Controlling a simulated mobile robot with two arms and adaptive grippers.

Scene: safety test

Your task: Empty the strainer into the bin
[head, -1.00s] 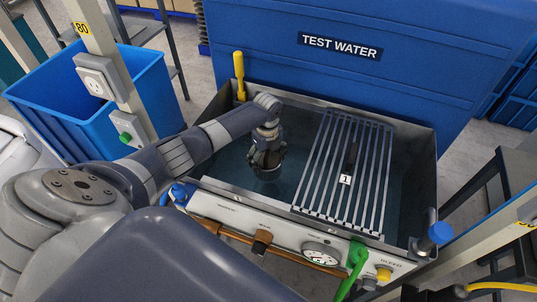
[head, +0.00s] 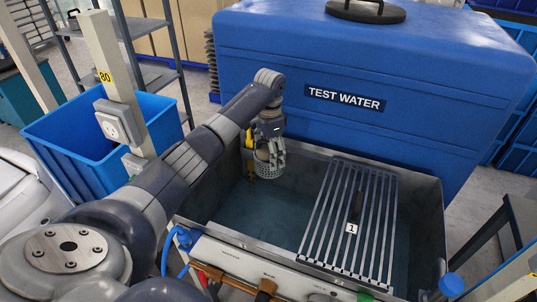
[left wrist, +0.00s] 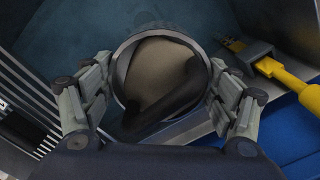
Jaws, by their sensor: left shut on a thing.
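The strainer (head: 267,168) is a small grey perforated basket. It hangs from my left gripper (head: 272,150) above the water in the left part of the metal tank. In the left wrist view the strainer (left wrist: 118,75) shows as a round rim with a tan mass inside and a dark handle across it. My left gripper (left wrist: 160,105) has a finger on each side there and is shut on the strainer; the exact contact is hard to see. The open blue bin (head: 62,165) stands on the floor at the left. My right gripper is not in view.
The tank's metal rim (head: 425,178) surrounds the water, with a slatted rack (head: 322,215) over its right part. A big blue "TEST WATER" container (head: 440,75) stands behind. A post with a socket box (head: 118,122) rises in front of the bin. A yellow handle (left wrist: 290,80) is near the gripper.

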